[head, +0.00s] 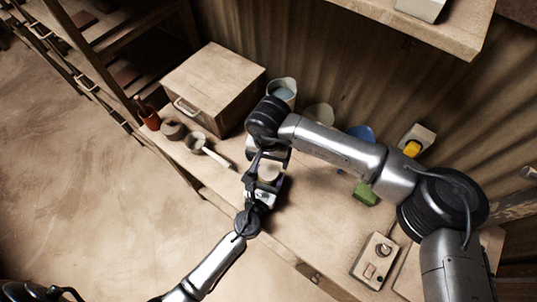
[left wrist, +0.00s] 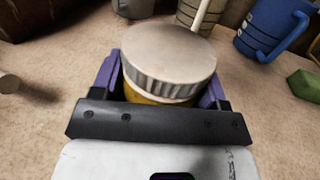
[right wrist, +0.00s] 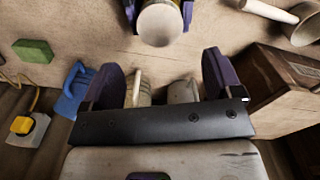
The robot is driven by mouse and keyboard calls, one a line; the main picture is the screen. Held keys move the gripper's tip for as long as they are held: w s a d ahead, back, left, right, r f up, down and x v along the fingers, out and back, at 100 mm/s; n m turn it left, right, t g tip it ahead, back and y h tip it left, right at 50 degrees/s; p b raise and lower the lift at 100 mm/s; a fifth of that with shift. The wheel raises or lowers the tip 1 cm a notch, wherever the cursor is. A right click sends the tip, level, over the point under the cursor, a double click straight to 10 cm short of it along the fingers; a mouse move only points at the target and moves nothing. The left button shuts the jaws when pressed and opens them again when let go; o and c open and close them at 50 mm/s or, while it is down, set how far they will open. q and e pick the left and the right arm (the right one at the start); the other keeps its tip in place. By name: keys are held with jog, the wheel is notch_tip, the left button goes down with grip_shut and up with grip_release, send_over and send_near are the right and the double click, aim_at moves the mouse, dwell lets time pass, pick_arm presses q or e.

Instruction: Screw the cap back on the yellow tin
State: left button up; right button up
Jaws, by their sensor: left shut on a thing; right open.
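The yellow tin (left wrist: 160,97) stands between the purple fingers of my left gripper (left wrist: 160,84), which is shut on it. The pale grey cap (left wrist: 168,55) with a ribbed rim sits on top of the tin, with a yellow band showing below it. I cannot tell whether its thread is engaged. The cap also shows in the right wrist view (right wrist: 160,25), at the top, beyond the fingertips. My right gripper (right wrist: 160,76) is open and empty, apart from the cap. In the head view the right arm partly hides the tin and left gripper (head: 262,188).
A wooden box (head: 213,85) with a handle stands at the back left. A blue mug (right wrist: 72,95), a green block (right wrist: 34,51) and a yellow-topped switch box (right wrist: 25,128) are near the wall. A control box (head: 377,261) sits at the right. The bench front is mostly clear.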

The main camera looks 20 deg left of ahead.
aim_at(268, 171)
dwell(0.3)
jog(key=shift+f, duration=4)
jog(key=shift+c, duration=0.2)
jog(key=c, duration=0.9)
jog(key=m, duration=0.6)
jog(key=shift+m, duration=0.3)
